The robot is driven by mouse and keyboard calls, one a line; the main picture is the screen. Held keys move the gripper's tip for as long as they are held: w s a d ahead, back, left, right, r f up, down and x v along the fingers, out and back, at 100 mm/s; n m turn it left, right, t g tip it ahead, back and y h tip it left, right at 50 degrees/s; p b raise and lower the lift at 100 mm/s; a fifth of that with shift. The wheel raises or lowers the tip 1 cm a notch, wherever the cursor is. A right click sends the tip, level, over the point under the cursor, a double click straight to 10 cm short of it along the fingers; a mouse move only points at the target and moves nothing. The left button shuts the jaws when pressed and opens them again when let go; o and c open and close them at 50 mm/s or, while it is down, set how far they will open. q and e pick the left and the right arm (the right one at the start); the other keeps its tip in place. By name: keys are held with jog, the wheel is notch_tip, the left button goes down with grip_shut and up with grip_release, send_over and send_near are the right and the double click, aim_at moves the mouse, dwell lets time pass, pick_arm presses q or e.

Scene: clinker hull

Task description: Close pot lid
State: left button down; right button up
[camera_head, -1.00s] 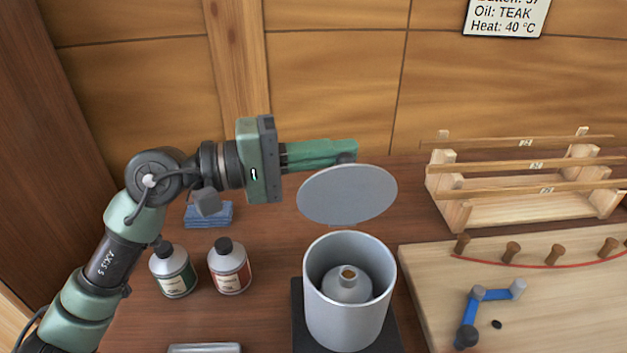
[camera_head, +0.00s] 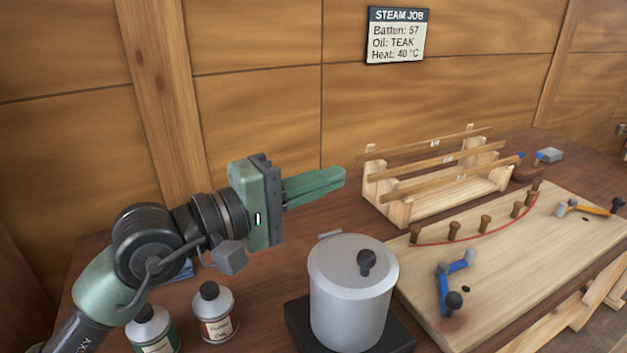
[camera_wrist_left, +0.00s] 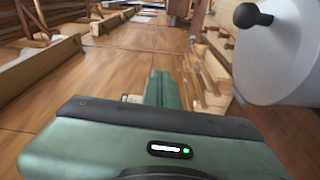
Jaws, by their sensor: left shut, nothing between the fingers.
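The grey metal pot (camera_head: 347,310) stands upright on a dark base plate in the head view. Its lid (camera_head: 345,258) lies flat over the mouth, with a black knob (camera_head: 367,261) on top, and hides the inside. My left gripper (camera_head: 343,176) is shut and empty, above and behind the pot, apart from the lid. In the left wrist view the pot (camera_wrist_left: 275,75) and its knob (camera_wrist_left: 250,15) show at the upper right, beside the green fingers (camera_wrist_left: 160,88). My right gripper is not in view.
A wooden rack with battens (camera_head: 425,195) stands behind the pot. A board with pegs and a red line (camera_head: 500,265) lies to its right. Two bottles, one red-labelled (camera_head: 216,315) and one green-labelled (camera_head: 152,330), stand at the left. A sign (camera_head: 396,35) hangs on the wall.

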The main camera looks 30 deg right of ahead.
pick_arm(q)
notch_tip(320, 180, up, 20)
jog(key=p, duration=0.7)
jog(key=shift+p, duration=0.35)
